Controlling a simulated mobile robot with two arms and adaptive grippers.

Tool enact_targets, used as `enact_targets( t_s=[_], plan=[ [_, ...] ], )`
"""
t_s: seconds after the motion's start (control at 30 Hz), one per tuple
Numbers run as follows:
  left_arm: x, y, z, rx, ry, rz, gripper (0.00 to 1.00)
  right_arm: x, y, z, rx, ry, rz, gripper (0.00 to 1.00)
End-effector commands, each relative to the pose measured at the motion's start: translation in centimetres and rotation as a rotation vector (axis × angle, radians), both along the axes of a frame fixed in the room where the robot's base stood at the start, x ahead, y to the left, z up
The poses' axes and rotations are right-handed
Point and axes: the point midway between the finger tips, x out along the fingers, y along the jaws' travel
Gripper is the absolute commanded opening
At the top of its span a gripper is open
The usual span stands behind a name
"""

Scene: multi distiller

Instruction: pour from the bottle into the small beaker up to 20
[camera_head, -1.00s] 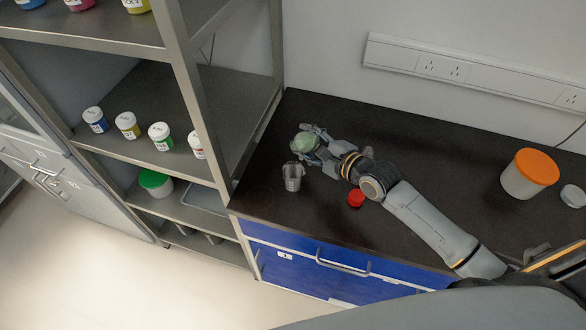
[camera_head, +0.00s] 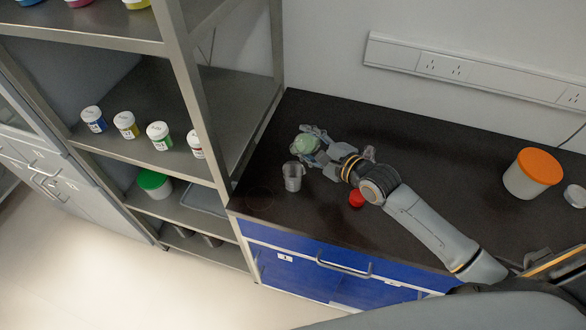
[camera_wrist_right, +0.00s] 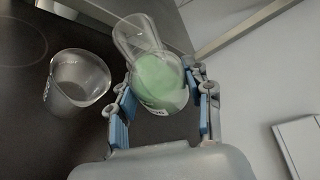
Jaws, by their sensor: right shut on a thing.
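The bottle (camera_head: 305,144) is clear with green contents. My right gripper (camera_head: 317,146) is shut on it above the dark counter. In the right wrist view the bottle (camera_wrist_right: 158,80) sits between the blue finger pads of my right gripper (camera_wrist_right: 163,100), its clear neck pointing to the top. The small beaker (camera_head: 293,176) is clear and stands upright on the counter, just in front of the bottle in the head view. In the right wrist view the beaker (camera_wrist_right: 78,80) is left of the bottle, apart from it. Its level cannot be read. My left gripper is not in view.
A red cap (camera_head: 356,198) lies on the counter near my right forearm. A metal shelf (camera_head: 190,95) with several jars borders the counter's left.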

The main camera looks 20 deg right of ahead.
Motion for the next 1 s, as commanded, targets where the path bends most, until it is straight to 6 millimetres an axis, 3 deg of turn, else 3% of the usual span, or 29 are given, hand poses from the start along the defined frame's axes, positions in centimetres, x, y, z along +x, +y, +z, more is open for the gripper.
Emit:
enact_targets(
  t_s=[1.0],
  plan=[
    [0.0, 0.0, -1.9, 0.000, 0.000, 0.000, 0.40, 0.1, -0.1, -0.8, -0.045, -0.045, 0.000, 0.11]
  ],
)
